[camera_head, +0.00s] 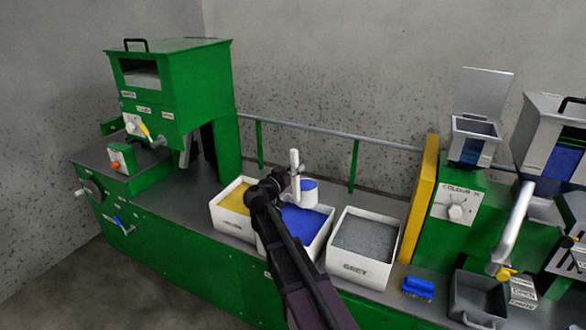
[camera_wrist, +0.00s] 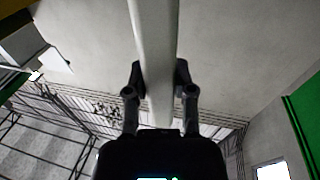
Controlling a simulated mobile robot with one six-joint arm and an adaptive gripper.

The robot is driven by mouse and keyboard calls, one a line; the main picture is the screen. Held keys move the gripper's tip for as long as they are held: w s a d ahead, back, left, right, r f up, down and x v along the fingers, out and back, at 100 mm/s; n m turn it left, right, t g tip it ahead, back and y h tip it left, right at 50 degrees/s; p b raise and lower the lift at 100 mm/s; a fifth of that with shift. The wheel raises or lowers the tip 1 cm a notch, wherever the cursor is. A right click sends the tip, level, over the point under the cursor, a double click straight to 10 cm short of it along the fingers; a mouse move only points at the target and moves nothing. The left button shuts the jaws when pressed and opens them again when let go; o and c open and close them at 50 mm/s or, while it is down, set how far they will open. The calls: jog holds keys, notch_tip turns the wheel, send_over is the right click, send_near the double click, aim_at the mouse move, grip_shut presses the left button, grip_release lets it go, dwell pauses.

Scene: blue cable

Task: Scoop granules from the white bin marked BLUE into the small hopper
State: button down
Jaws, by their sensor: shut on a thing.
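My gripper (camera_head: 279,181) is shut on the pale upright handle (camera_head: 294,165) of a white scoop (camera_head: 309,198). The scoop's cup shows blue granules at its top and appears roughly level, over the back part of the white bin of blue granules (camera_head: 318,242). My arm crosses in front of that bin and hides its label. In the wrist view the handle (camera_wrist: 155,45) runs between both fingers (camera_wrist: 158,85); the cup is out of that view. The small hopper (camera_head: 474,126), grey with its lid raised, stands on the green unit marked COLOUR at the right, well apart from the scoop.
A bin of yellow granules (camera_head: 222,219) stands left of the blue one, and the GREY bin (camera_head: 344,268) right. A yellow post (camera_head: 420,195) rises between bins and hopper. A rail (camera_head: 310,134) runs behind. A blue brush (camera_head: 418,287) and grey tray (camera_head: 480,298) lie at front right.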

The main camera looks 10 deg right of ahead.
aim_at(298, 160)
jog(key=shift+s+d+r+m+p, duration=0.15)
jog(key=shift+d+r+p, duration=0.05)
jog(key=shift+r+p, duration=0.7)
jog(key=shift+s+d+r+m+p, duration=0.15)
jog(key=shift+d+r+p, duration=0.05)
jog(key=shift+r+p, duration=0.7)
jog(key=shift+r, duration=0.1)
jog(key=shift+s, duration=0.15)
